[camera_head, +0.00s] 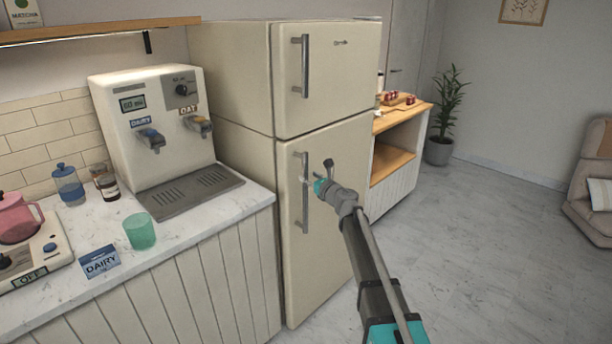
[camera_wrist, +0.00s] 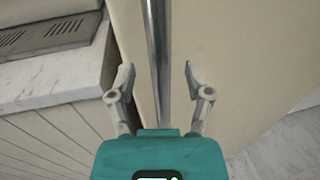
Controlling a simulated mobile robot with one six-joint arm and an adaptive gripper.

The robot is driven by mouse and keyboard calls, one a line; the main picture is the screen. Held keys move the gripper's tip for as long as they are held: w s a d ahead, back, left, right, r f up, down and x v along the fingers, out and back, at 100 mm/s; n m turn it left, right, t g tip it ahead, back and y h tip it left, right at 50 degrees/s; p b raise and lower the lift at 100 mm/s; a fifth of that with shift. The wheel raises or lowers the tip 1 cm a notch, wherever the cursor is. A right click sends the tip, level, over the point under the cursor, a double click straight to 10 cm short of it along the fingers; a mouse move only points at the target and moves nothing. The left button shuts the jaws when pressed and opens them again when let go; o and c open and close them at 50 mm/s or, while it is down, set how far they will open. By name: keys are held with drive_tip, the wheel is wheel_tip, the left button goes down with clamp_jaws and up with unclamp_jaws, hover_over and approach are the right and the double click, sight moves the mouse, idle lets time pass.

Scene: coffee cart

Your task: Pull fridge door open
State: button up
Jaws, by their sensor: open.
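The cream fridge (camera_head: 325,150) stands at the centre of the head view, with both its doors shut. The upper door has a vertical metal handle (camera_head: 305,66). The lower door (camera_head: 345,240) has a longer vertical metal handle (camera_head: 305,215) along its left edge. My gripper (camera_head: 316,178) is in front of that lower handle, near its upper part. In the wrist view my gripper (camera_wrist: 158,80) is open, with one finger on each side of the metal handle bar (camera_wrist: 157,45). Neither finger visibly touches the bar.
A marble-topped counter (camera_head: 195,225) with a milk dispenser (camera_head: 150,110) stands left of the fridge, close to the handle side. A wooden-topped shelf unit (camera_head: 395,165) stands to the right.

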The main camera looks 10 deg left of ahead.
drive_tip(key=shift+x, duration=1.4)
clamp_jaws()
drive_tip(key=shift+d, duration=0.1)
drive_tip(key=shift+s, duration=0.1)
